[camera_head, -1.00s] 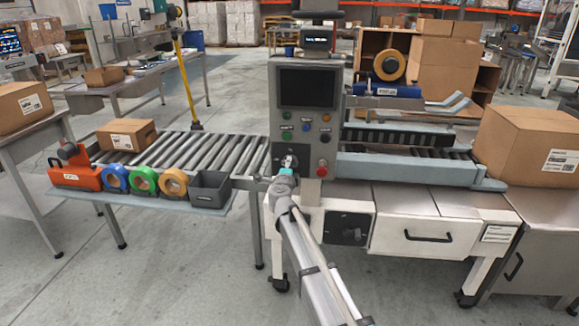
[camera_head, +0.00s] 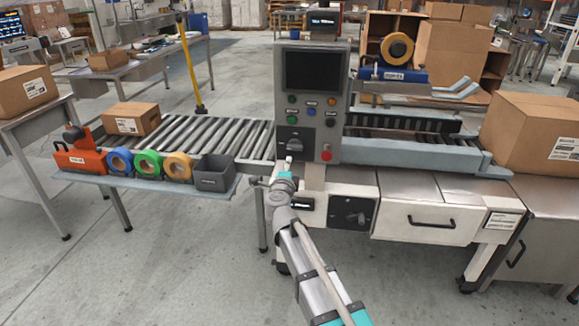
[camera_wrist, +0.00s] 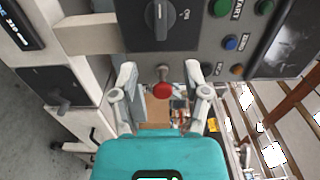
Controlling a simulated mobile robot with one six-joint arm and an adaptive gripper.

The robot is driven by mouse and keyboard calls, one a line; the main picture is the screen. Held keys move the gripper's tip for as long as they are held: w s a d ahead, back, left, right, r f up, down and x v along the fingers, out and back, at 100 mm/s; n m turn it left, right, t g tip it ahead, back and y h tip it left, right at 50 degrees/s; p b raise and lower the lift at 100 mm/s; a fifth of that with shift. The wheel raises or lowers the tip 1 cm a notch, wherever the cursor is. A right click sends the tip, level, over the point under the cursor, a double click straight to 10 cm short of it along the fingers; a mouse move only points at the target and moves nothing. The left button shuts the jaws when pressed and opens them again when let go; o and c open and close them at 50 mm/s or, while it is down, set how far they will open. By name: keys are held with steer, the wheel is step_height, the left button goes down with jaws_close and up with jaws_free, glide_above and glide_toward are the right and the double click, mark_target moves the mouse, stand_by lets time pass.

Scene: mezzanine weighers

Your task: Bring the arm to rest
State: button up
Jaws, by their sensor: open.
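My gripper (camera_head: 287,167) is in front of the lower left of the grey control panel (camera_head: 338,120), below its black rotary switch (camera_head: 293,146). In the wrist view my gripper (camera_wrist: 160,76) has its two fingers apart, with nothing held between them. The red button (camera_wrist: 163,89) shows through the gap between the fingers, and the rotary switch (camera_wrist: 160,22) is beyond them at the top. My arm (camera_head: 312,268) reaches up from the bottom of the head view. Contact between the fingers and the panel is not visible.
A roller conveyor (camera_head: 220,138) runs left of the panel, with a shelf of tape rolls (camera_head: 148,164) and a grey bin (camera_head: 214,172) in front. A white cabinet (camera_head: 425,222) with a drawer stands at right. Open floor (camera_head: 150,275) lies at front left.

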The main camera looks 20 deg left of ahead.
stand_by(0.4)
steer(key=s+d+f+n+g+y, duration=0.1)
steer(key=d+f+n+g, duration=0.3)
steer(key=d, duration=0.4)
steer(key=s+d+f+n+g+y, duration=0.1)
steer(key=s+d+f+n+g, duration=0.2)
steer(key=d+n, duration=0.5)
steer(key=d+f+n+g+y, duration=0.1)
steer(key=d+f+n+g, duration=0.3)
steer(key=d, duration=0.5)
steer(key=s+d+f+g+h, duration=0.35)
steer(key=s+d, duration=0.35)
steer(key=d, duration=0.5)
steer(key=s+d+f+g+h, duration=0.35)
steer(key=s+d, duration=0.45)
steer(key=d, duration=0.4)
step_height(320, 180, up, 19)
steer(key=p, duration=2)
steer(key=shift+w+r+m+t, duration=0.2)
steer(key=shift+w+m+t, duration=0.1)
steer(key=shift+m, duration=0.1)
